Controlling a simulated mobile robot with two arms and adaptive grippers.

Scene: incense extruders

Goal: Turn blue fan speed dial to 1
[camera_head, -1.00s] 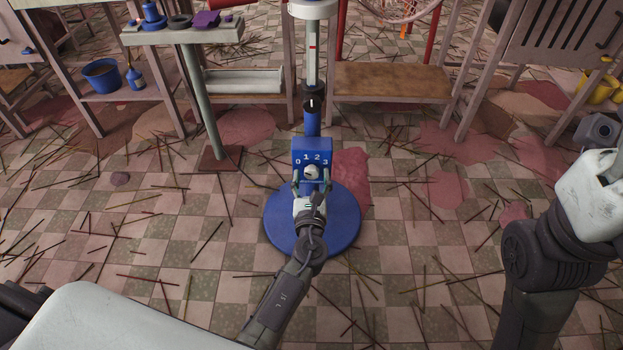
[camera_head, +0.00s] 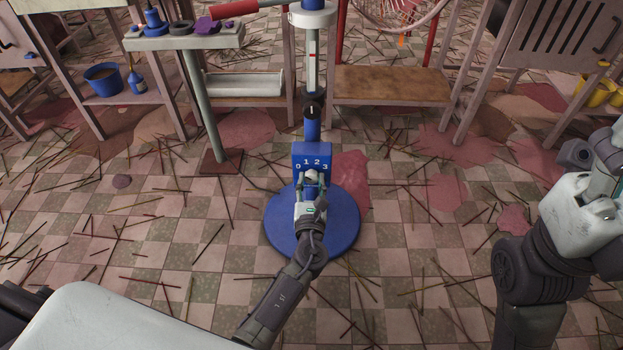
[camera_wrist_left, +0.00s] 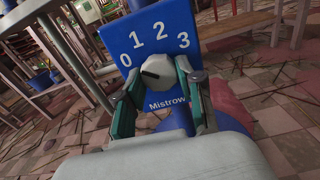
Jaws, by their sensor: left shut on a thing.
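The blue dial box (camera_head: 311,155) of the fan carries white numbers 0, 1, 2 and 3 in an arc. Its round white dial (camera_head: 312,174) also shows in the left wrist view (camera_wrist_left: 158,68). There, the dial's dark pointer mark tilts to the upper left, roughly toward the 0. My left gripper (camera_head: 312,180) has reached in from the front below. In the left wrist view its two green-sided fingers (camera_wrist_left: 157,78) stand on either side of the dial, shut on it. My right arm is at the right edge; its fingers are not seen.
The box sits on a blue post over a round blue base (camera_head: 346,225). A small stand (camera_head: 185,40) with odds and ends is at the upper left. A wooden bench (camera_head: 390,85) stands behind. Thin sticks litter the tiled floor.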

